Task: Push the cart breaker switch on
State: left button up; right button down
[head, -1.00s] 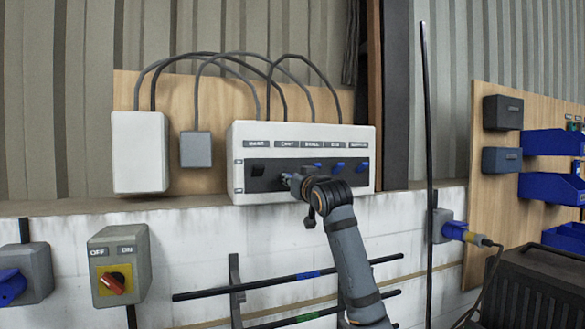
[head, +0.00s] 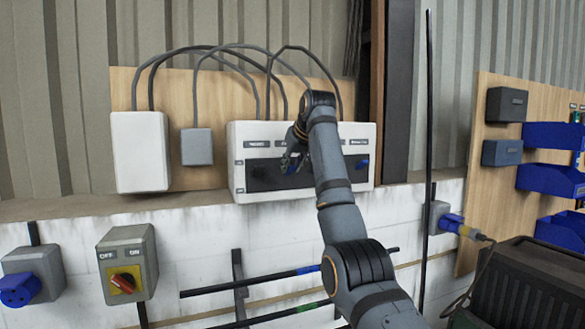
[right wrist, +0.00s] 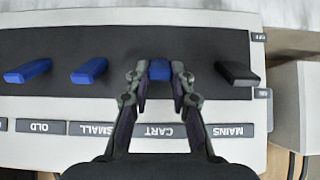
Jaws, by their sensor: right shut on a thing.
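The breaker panel (head: 240,193) is a white box with a dark strip on the wall. In the right wrist view the panel (right wrist: 228,20) appears upside down, with labels reading MAINS, CART, SMALL and OLD. The blue cart breaker switch (right wrist: 160,69) is in line with the CART label (right wrist: 160,131). My right gripper (right wrist: 160,80) has a finger on each side of this switch and is shut on it. In the head view my right gripper (head: 293,160) is at the panel front, and the arm hides the switch. My left gripper is not in view.
In the right wrist view a black mains switch (right wrist: 237,73) is right of the gripper, and blue switches (right wrist: 90,71) are to the left. In the head view a rotary OFF/ON switch box (head: 127,262) and a vertical black pole (head: 426,140) flank the arm.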

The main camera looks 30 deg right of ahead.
jog(key=shift+w+r+g, duration=0.2)
jog(key=shift+r+g, duration=0.1)
jog(key=shift+g, duration=0.3)
dwell(0.3)
jog(key=c, duration=1.2)
grip_release()
jog(key=shift+w, duration=0.1)
jog(key=shift+o, duration=0.2)
jog(key=v, duration=1.2)
jog(key=shift+d+f, duration=0.1)
jog(key=shift+d, duration=0.1)
